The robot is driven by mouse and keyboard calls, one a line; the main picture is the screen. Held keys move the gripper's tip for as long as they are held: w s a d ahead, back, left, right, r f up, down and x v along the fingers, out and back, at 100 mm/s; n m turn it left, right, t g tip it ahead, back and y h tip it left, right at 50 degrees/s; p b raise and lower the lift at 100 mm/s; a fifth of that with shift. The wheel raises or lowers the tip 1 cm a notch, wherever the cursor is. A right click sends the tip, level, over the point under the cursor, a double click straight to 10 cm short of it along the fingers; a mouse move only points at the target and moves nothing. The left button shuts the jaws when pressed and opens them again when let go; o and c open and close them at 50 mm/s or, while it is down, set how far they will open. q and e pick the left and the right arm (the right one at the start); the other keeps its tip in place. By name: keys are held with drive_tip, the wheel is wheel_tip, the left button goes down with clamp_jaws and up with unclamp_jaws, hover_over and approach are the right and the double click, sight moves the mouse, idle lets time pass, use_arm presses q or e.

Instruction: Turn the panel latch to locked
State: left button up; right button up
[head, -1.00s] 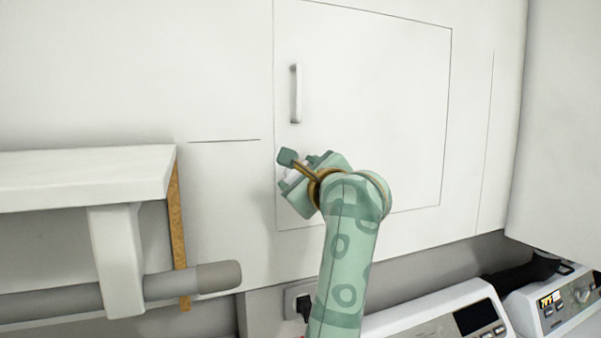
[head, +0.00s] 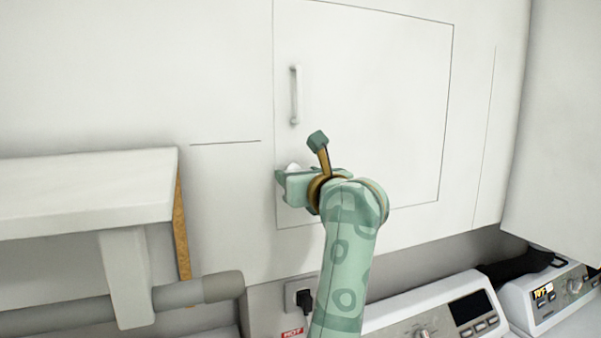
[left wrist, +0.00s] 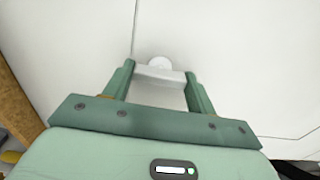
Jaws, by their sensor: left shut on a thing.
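The white panel (head: 380,110) is a square door set in the white wall, with a vertical handle (head: 295,95) near its left edge. The panel latch is white with a round base and a short bar. In the left wrist view the latch (left wrist: 160,72) lies between the fingertips. In the head view only a little of the latch (head: 293,167) shows above my green left gripper (head: 284,185), at the panel's lower left. My left gripper (left wrist: 160,77) is shut on the latch bar. My right gripper is in neither view.
A white shelf (head: 80,190) with a grey round bar (head: 190,292) below it stands at the left. White machines with control panels (head: 440,318) stand at the lower right. A white cabinet side (head: 560,110) bounds the right. The wall around the handle is clear.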

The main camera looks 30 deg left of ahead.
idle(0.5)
use_arm(q)
drive_tip(key=o, duration=1)
